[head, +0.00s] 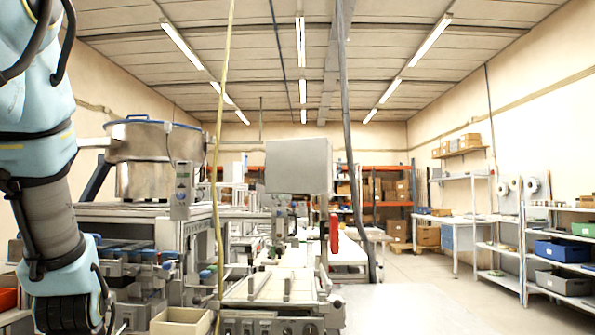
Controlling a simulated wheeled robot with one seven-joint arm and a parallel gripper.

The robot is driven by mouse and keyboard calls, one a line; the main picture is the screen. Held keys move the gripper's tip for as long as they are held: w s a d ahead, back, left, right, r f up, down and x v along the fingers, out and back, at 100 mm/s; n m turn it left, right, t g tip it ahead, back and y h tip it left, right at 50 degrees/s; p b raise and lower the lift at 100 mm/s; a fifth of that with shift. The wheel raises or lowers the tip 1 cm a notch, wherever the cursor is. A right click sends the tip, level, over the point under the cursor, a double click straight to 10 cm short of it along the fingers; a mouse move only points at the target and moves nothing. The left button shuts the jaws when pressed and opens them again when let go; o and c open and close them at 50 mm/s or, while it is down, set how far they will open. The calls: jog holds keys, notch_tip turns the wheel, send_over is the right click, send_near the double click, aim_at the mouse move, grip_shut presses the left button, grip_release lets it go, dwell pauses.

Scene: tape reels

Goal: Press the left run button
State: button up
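The machine in the middle has a front panel (290,326) at the bottom edge of the head view, with several dark round controls on it. The panel is cut off by the frame, and I cannot tell which control is the left run button. A small grey control box (183,190) hangs in front of the metal bowl at the left. My blue and grey arm hangs down the left side of the view. My gripper is not visible, so its opening and contact cannot be seen.
A metal bowl feeder (150,142) stands on a frame at the left. A cream bin (182,321) sits left of the panel. A pale surface (410,310) lies right of it. Hanging cables cross the middle.

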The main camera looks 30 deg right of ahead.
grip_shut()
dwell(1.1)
